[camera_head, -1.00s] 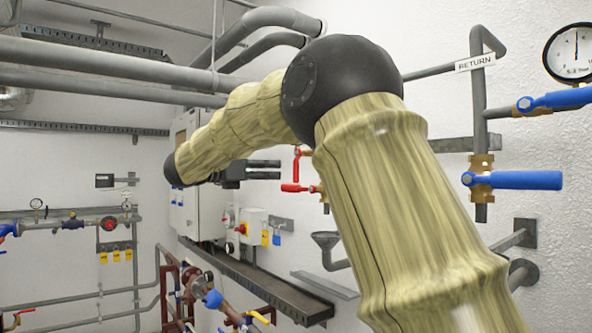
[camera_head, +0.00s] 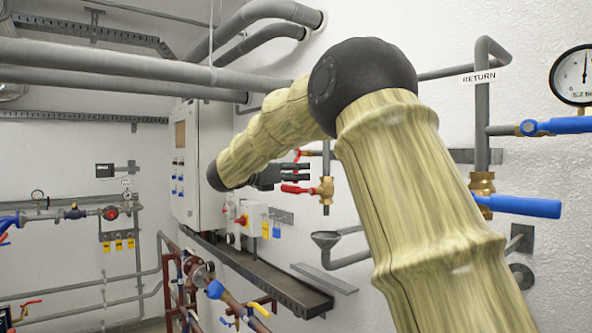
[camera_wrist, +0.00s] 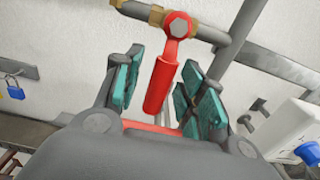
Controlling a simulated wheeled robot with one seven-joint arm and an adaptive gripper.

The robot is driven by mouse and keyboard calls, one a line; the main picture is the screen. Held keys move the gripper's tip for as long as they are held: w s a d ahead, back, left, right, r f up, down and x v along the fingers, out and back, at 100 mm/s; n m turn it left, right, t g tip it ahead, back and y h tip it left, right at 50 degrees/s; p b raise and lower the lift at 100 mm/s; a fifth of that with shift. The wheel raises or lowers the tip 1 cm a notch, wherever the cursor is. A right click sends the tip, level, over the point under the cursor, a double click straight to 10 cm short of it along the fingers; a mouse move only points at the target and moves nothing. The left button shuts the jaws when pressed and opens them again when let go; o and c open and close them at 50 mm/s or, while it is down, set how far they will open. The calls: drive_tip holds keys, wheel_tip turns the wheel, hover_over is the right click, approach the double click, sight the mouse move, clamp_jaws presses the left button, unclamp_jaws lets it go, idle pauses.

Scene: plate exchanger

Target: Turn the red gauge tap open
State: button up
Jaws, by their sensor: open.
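A red tap handle (camera_wrist: 162,85) hangs from a brass fitting (camera_wrist: 155,15) on a grey pipe in the wrist view. It lies between the two teal pads of my gripper (camera_wrist: 163,62), which is open, with gaps visible on both sides. I cannot tell how deep the handle sits between the pads. In the head view the upper red handle (camera_head: 297,154) is partly hidden behind my gripper (camera_head: 307,172). A second, lower red handle (camera_head: 297,189) sits on a brass valve just below the gripper; red also shows beneath the gripper in the wrist view (camera_wrist: 150,128).
A grey electrical cabinet (camera_head: 200,165) stands left of the gripper. A switch box (camera_head: 252,219) with hanging padlocks is below. A funnel (camera_head: 325,240) sits under the valve pipe. Blue-handled valves (camera_head: 515,205) and a gauge (camera_head: 585,75) are at the right.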

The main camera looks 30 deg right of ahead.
clamp_jaws()
